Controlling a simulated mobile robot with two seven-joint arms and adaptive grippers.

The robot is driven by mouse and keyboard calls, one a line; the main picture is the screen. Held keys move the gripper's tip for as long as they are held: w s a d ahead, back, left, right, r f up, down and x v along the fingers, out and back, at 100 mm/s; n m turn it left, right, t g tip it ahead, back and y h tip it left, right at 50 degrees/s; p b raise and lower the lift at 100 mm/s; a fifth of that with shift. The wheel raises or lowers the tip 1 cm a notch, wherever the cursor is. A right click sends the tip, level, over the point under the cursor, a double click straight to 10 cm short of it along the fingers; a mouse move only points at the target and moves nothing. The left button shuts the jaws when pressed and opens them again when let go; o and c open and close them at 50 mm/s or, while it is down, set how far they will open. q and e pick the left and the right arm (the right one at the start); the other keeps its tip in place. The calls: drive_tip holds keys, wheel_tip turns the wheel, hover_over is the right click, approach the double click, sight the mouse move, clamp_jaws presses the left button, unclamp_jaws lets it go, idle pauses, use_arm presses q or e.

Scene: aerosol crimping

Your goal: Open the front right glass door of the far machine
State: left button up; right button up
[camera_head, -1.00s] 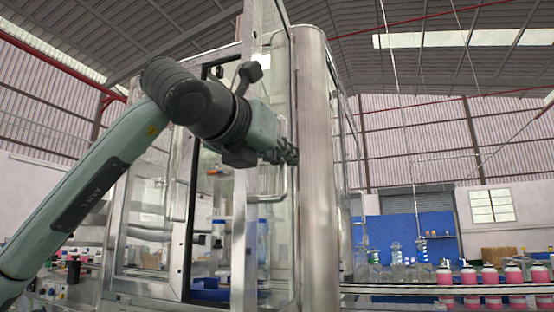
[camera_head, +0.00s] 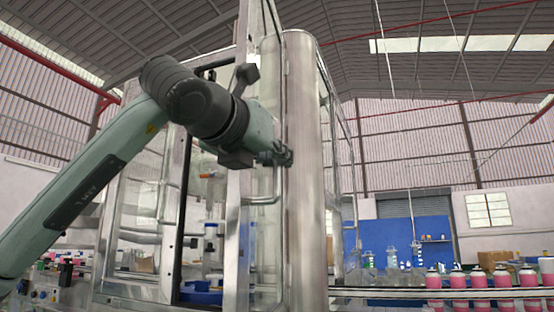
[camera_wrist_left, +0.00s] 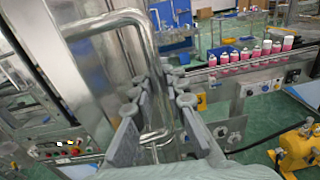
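The far machine is a tall glass cabinet with metal frames and a rounded steel corner post (camera_head: 302,190). Its front right glass door (camera_head: 238,240) shows at a steep angle, apparently swung out towards me, beside a dark-edged opening. The door's bent steel tube handle (camera_head: 262,200) also shows in the left wrist view (camera_wrist_left: 148,62). My left gripper (camera_head: 280,153) is at the handle. In the left wrist view its fingers (camera_wrist_left: 158,88) are spread on either side of the handle's upright bar. Whether they touch it is unclear. My right gripper is not in view.
A conveyor (camera_head: 400,293) carrying several pink cans (camera_head: 478,284) runs right of the machine. A control panel with buttons (camera_wrist_left: 68,148) is at left in the left wrist view. A yellow device (camera_wrist_left: 298,150) stands on the green floor (camera_wrist_left: 262,105).

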use_arm(q)
drive_tip(key=shift+o, duration=0.4)
drive_tip(key=shift+s+r, duration=0.1)
drive_tip(key=shift+s, duration=0.05)
drive_tip(key=shift+s+a, duration=0.1)
drive_tip(key=shift+a, duration=0.05)
drive_tip(key=v, duration=1.1)
drive_tip(key=shift+s, duration=0.3)
